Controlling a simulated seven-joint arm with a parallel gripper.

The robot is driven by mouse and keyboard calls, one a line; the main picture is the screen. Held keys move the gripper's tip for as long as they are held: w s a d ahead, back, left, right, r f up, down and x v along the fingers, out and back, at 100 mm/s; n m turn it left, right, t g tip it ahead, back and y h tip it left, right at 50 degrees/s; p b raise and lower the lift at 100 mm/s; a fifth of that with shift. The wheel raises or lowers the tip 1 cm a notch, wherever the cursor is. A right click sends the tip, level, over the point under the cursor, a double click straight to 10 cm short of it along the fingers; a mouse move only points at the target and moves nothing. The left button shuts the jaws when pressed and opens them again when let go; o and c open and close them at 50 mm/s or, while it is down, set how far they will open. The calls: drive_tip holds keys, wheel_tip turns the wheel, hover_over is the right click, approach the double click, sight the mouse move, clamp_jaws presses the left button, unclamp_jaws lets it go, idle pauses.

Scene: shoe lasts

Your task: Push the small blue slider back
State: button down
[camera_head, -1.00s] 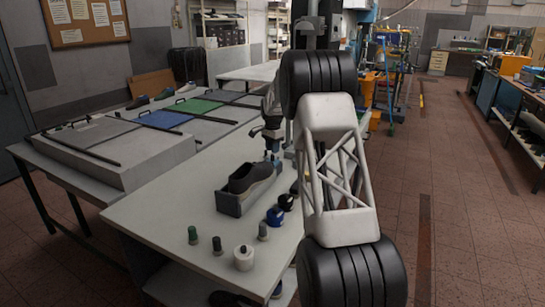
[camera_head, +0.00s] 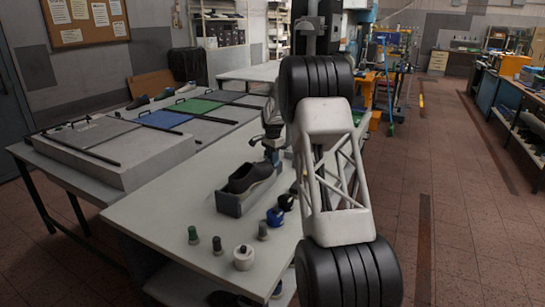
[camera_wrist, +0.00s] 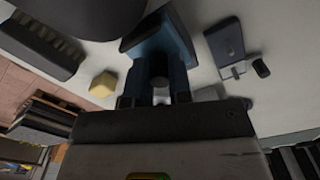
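My gripper (camera_head: 271,147) is low over the far right part of the grey table, beyond the black shoe. In the wrist view its dark finger parts (camera_wrist: 156,96) reach down on both sides of a blue piece (camera_wrist: 158,38) that has a grey round pin in it. I cannot tell whether the fingers touch this piece, or whether it is the slider. A flat dark blue-grey block (camera_wrist: 224,40) with a pale tab lies to the right in the wrist view, beside a small black knob (camera_wrist: 261,68). My forearm hides part of the table's right side in the head view.
A yellowish block (camera_wrist: 103,85) lies left in the wrist view. The table's left front is clear.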

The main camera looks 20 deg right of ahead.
drive_tip(key=shift+w+d, duration=1.1)
drive_tip(key=shift+d, duration=0.05)
drive_tip(key=c, duration=1.3)
unclamp_jaws()
drive_tip(key=shift+r, duration=0.15)
drive_tip(key=shift+r, duration=3.8)
